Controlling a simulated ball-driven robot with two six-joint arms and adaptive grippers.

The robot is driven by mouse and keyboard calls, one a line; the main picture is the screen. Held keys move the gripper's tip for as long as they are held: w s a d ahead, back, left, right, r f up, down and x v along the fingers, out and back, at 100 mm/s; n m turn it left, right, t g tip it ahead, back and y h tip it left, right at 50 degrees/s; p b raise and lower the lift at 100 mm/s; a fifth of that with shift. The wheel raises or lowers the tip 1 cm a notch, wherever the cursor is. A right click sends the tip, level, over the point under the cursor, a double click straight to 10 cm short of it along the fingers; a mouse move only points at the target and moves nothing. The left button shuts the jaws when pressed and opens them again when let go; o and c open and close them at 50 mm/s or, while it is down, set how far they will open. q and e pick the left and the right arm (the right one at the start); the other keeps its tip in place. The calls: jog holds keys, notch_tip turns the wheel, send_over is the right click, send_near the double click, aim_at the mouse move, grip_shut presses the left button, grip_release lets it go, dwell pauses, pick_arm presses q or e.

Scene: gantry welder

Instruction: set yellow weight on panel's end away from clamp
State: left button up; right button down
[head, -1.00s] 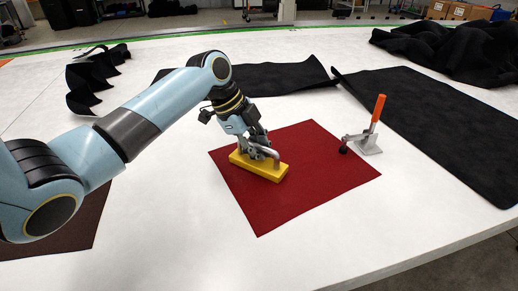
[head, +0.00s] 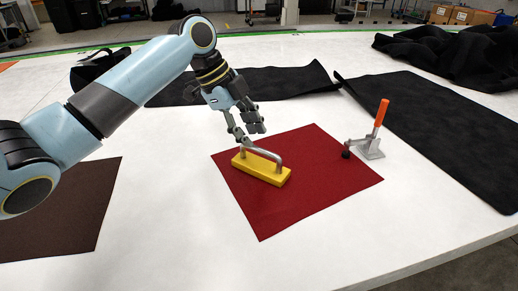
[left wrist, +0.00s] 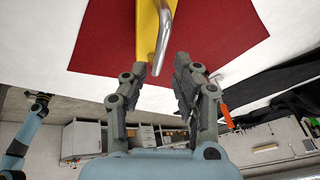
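The yellow weight (head: 262,169), a flat bar with a silver arched handle (head: 262,154), lies on the left part of the red panel (head: 300,190). The toggle clamp (head: 368,146), with an orange lever, stands by the panel's right edge, at the end opposite the weight. My left gripper (head: 248,140) is open and empty just above the handle, its fingers apart. In the left wrist view the handle (left wrist: 163,40) shows beyond the spread fingers (left wrist: 154,85), with part of the yellow weight (left wrist: 146,25) and the red panel (left wrist: 100,40). My right gripper is not clearly in view.
A brown panel (head: 75,205) lies on the white table (head: 180,250) at the left. Black cloth sheets (head: 430,120) lie behind and to the right. The table in front of the red panel is clear.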

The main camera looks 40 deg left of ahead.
pick_arm(q)
jog(key=v, duration=0.5)
jog(key=shift+a+r, duration=0.1)
jog(key=shift+r, duration=0.25)
